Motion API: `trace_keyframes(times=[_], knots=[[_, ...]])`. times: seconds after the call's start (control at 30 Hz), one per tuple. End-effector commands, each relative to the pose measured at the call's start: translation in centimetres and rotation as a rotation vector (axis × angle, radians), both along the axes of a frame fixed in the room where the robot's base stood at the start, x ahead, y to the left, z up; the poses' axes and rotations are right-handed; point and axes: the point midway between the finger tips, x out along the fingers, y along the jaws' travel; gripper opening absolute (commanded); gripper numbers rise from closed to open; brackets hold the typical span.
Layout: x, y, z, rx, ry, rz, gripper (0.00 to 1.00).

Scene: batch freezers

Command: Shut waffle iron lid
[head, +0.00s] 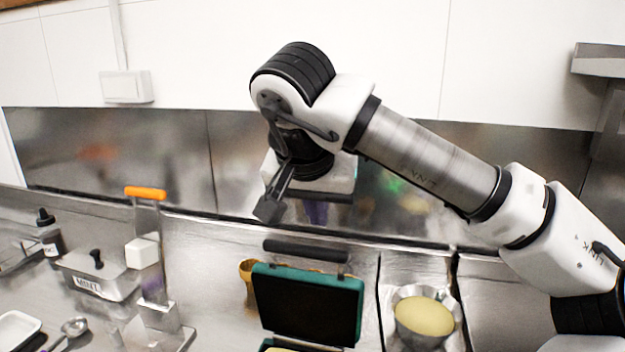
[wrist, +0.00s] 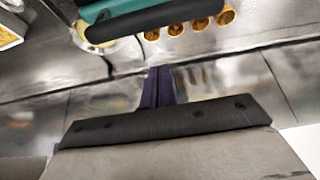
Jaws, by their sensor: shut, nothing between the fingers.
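The waffle iron has a teal lid (head: 357,310) with a dark inner plate, standing raised and upright at the bottom centre of the head view. Its black handle bar (head: 305,250) runs along the lid's top. A sliver of the teal base shows at the bottom edge; the rest is cut off. In the wrist view, the teal lid (wrist: 110,10) and black handle (wrist: 150,20) are at the top. My gripper (head: 316,214) is above and behind the handle, apart from it. Its purple fingers (wrist: 158,78) are shut and empty.
Several golden cones (wrist: 190,27) stand behind the lid. A bowl of yellow batter (head: 424,316) is right of it. Left are an orange-topped stand (head: 146,195), a MINT tub (head: 95,278), a dark bottle (head: 48,235) and a scoop (head: 74,327). A steel backsplash is behind.

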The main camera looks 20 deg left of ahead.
Motion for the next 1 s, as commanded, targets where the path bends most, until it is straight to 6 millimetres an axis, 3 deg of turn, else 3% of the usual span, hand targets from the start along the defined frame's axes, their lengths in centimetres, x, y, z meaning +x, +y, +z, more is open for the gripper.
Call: trace_keyframes(times=[0.33, 1.0], knots=[[-3.6, 0.0, -0.7, 0.0, 0.0, 0.001, 0.0], [-3.9, -0.8, -1.0, 0.0, -0.037, -0.002, 0.0]])
